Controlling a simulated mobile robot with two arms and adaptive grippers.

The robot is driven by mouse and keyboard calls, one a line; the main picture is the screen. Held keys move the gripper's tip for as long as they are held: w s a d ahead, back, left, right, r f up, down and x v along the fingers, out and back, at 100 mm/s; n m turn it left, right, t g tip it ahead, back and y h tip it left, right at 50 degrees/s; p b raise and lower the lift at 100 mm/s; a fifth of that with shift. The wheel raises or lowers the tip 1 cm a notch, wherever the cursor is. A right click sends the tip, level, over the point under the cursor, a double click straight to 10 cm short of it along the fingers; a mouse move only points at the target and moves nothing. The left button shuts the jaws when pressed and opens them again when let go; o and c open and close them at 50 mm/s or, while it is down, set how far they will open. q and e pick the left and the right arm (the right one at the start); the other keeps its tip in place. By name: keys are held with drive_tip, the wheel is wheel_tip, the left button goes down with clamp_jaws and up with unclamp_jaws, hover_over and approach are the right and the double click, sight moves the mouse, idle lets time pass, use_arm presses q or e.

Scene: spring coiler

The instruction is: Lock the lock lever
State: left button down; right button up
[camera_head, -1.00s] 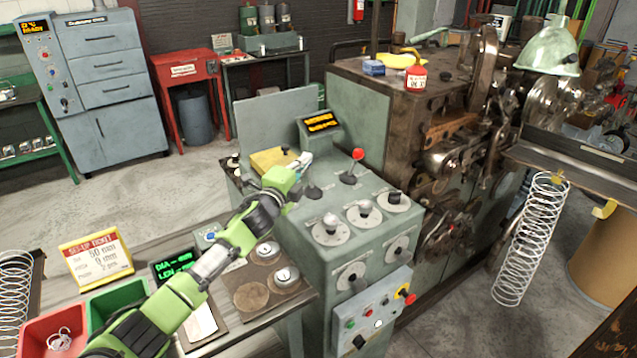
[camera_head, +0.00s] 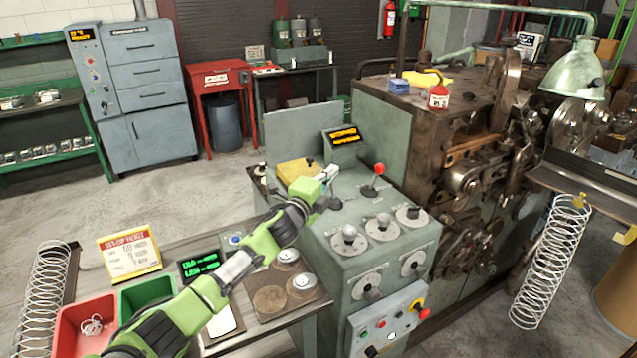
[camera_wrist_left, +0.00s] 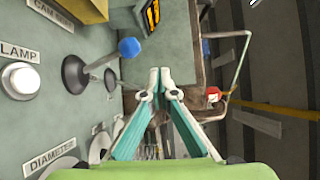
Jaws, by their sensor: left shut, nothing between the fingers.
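The green console (camera_head: 345,245) carries a lever with a red ball knob (camera_head: 380,169) and a dark lever base (camera_head: 334,203) close to my left gripper. In the left wrist view a lever with a blue ball knob (camera_wrist_left: 129,47) stands on a round dark base. No readable label tells which lever is the lock lever. My left gripper (camera_head: 328,176) is above the console top, left of the red knob. In the wrist view its fingertips (camera_wrist_left: 160,72) are together and empty, apart from the blue knob in the picture. My right gripper is not in view.
A yellow block (camera_head: 298,169) and a small display (camera_head: 345,136) sit behind the gripper. Several dials (camera_head: 382,226) are at the console front. The coiling machine (camera_head: 400,110) stands to the right. A side table with red (camera_head: 62,335) and green bins is at lower left.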

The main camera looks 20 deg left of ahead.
use_arm(q)
drive_tip(key=s+a+r+b, duration=0.1)
drive_tip(key=s+r+b, duration=0.1)
drive_tip(key=s, duration=0.7)
drive_tip(key=shift+s+a+r, duration=0.2)
drive_tip(key=shift+r, duration=0.25)
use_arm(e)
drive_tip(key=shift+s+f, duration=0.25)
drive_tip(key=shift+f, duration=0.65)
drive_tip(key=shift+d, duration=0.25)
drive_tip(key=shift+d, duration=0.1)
